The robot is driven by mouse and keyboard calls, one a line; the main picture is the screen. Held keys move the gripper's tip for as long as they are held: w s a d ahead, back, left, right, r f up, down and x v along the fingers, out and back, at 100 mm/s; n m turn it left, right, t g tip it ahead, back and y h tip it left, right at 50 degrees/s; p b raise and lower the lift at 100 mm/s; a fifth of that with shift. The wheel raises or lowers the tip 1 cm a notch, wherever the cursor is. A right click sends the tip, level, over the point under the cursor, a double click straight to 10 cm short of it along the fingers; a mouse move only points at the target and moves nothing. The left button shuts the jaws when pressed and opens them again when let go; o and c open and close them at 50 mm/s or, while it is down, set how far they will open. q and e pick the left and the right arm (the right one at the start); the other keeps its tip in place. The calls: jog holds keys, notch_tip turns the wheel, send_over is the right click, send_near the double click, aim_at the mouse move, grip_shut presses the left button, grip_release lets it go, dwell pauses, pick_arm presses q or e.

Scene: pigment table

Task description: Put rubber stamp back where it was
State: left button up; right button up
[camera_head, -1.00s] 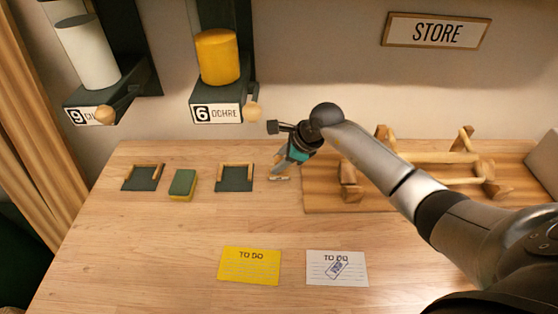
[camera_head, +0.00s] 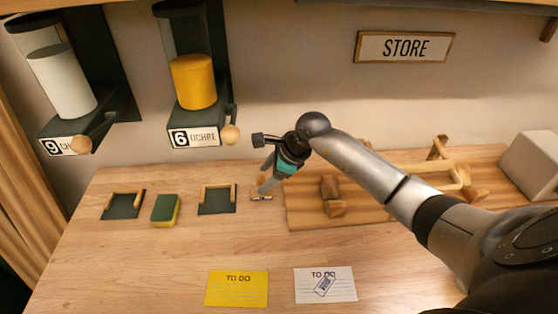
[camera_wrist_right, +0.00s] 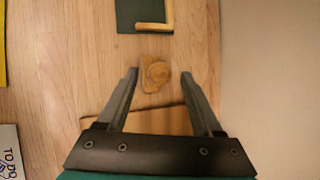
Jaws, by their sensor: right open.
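The rubber stamp appears to be the small wooden piece (camera_head: 261,197) on bare wood, right of the dark pad with the wooden edging (camera_head: 217,205). In the wrist view this wooden piece (camera_wrist_right: 155,76) has a round top on a wider base, and shows between the fingertips. My right gripper (camera_head: 265,188) points down at it; it also shows in the wrist view (camera_wrist_right: 159,74), open, with gaps on both sides of the piece. Whether the fingers reach down around it, I cannot tell. A white card (camera_head: 325,290) bears a blue stamp print. My left gripper is not in view.
A second edged pad (camera_head: 123,205) and a green-yellow sponge (camera_head: 166,210) lie to the left. A wooden board with a rack (camera_head: 310,212) is close on the right. A yellow card (camera_head: 237,288) lies in front. Pigment dispensers (camera_head: 193,82) hang behind.

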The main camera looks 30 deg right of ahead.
jog(key=v, duration=0.9)
